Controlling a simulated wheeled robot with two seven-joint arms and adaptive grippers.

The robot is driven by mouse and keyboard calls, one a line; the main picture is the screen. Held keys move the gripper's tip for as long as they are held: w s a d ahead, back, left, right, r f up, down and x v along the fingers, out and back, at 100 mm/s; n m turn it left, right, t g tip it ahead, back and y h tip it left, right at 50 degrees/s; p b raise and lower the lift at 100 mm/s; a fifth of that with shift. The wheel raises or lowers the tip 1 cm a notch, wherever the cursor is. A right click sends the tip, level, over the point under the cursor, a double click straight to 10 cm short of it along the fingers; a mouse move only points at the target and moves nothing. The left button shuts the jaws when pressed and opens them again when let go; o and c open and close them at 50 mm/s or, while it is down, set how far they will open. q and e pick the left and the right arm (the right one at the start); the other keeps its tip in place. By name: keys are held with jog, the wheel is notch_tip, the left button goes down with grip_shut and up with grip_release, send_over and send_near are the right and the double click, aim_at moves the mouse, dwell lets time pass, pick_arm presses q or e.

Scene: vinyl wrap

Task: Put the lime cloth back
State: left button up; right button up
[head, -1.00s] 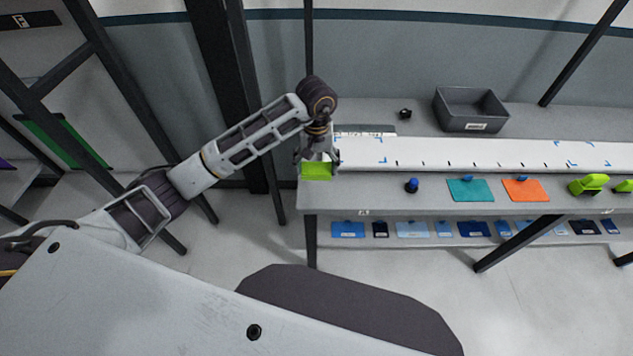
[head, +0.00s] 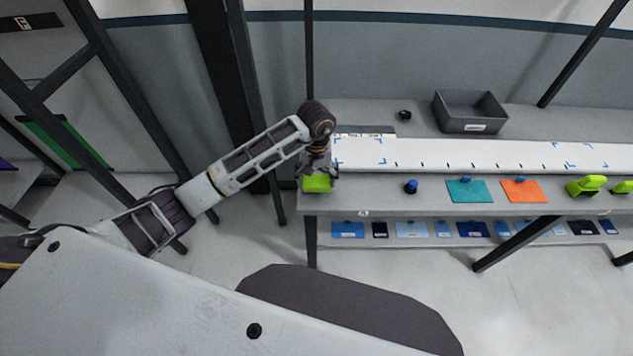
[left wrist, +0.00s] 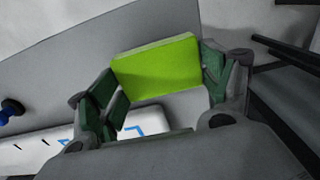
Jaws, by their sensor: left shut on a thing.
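The lime cloth (head: 317,184) is a flat bright green rectangle at the left end of the shelf's upper board, near its front edge. My left gripper (head: 319,174) is directly over it, pointing down. In the left wrist view the lime cloth (left wrist: 157,67) lies between the two green-padded fingers of the left gripper (left wrist: 160,80), which are shut on it. I cannot tell whether the cloth touches the board. My right gripper is in neither view.
A teal cloth (head: 468,191) and an orange cloth (head: 524,191) lie further right on the board (head: 365,207), past a blue-topped knob (head: 410,187). Lime tools (head: 587,186) are at the right. A white strip (head: 450,155) and a grey bin (head: 470,111) stand behind.

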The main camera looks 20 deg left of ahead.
pick_arm(q)
notch_tip(320, 180, down, 2)
jog(key=shift+f, duration=0.35)
jog(key=o, duration=0.9)
jog(key=shift+f, duration=0.1)
